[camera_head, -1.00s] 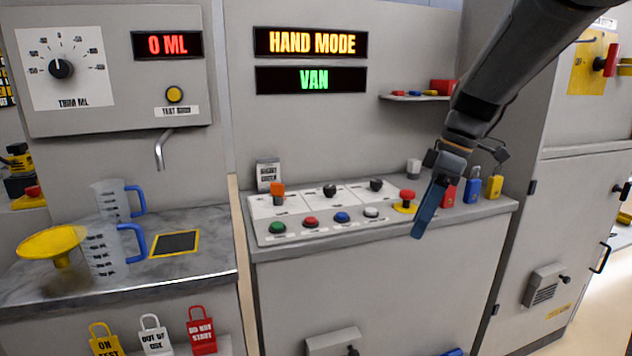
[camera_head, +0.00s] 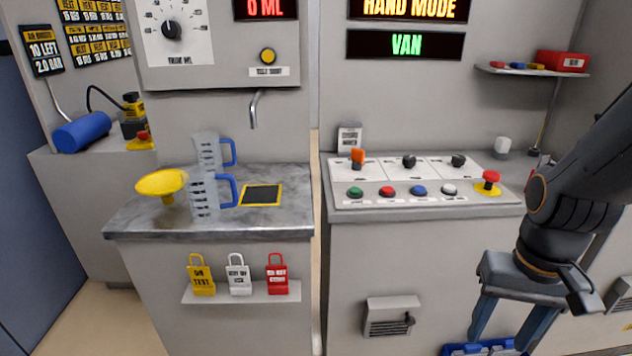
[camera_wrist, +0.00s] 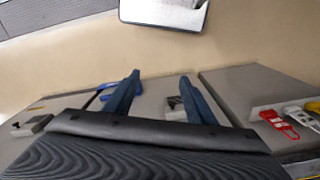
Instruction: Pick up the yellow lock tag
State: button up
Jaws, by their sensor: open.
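The yellow lock tag (camera_head: 201,276), marked ON TEST, stands on a small light shelf on the front of the left counter, left of a white tag (camera_head: 237,275) and a red tag (camera_head: 277,275). My gripper (camera_head: 502,322) is open and empty at the lower right, pointing down, well to the right of the tags. The wrist view shows its two blue fingers (camera_wrist: 159,82) spread apart. There the red tag (camera_wrist: 279,124) and white tag (camera_wrist: 299,116) lie at the right edge, with part of the yellow tag (camera_wrist: 314,107) beyond them.
The tag shelf (camera_head: 240,296) sticks out below the left counter (camera_head: 130,215), which holds two jugs and a yellow funnel. A vent box (camera_head: 389,317) juts from the right cabinet, between tags and gripper. A blue object (camera_head: 462,349) is cut off at the bottom.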

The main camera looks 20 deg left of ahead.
aim_at(200, 276)
jog(key=u, duration=1.8)
